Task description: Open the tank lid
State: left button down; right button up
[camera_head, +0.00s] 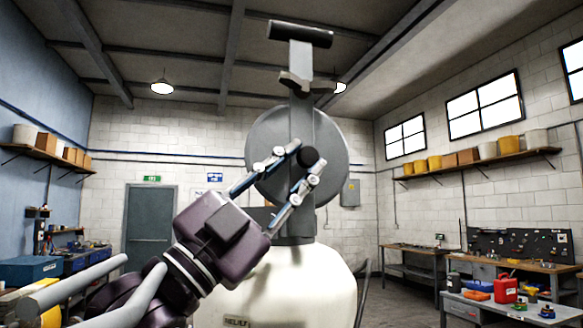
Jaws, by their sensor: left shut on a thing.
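The tank (290,285) is a large cream vessel with a grey neck and a "RELIEF" label, in the lower middle of the head view. Its round grey lid (265,140) stands upright above the neck, with its flat face towards me. A grey bar runs up across the lid to a dark cross handle (300,33) at the top. The fingers cover part of the lid and bar. My right gripper is out of view.
Grey rails (75,290) show at lower left. A workbench (530,305) with a red can (506,289) and tools stands at right. Wall shelves hold bins and boxes. A door (148,226) is in the back wall.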

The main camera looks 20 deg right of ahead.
pick_arm(q)
jog(key=shift+s+d+f+b, duration=0.1)
jog(key=shift+s+f+b, duration=0.1)
jog(key=shift+f, duration=0.3)
jog(key=shift+s+d+f+b, duration=0.1)
jog(key=shift+s+f+b, duration=0.1)
jog(key=shift+f, duration=0.3)
jog(key=shift+w, duration=0.1)
jog(key=c, duration=2)
grip_release()
jog(key=shift+c, duration=0.2)
jog(key=o, duration=0.4)
jog(key=shift+w, duration=0.2)
jog(key=shift+s+r, duration=0.1)
jog(key=shift+a, duration=0.1)
jog(key=v, duration=1.2)
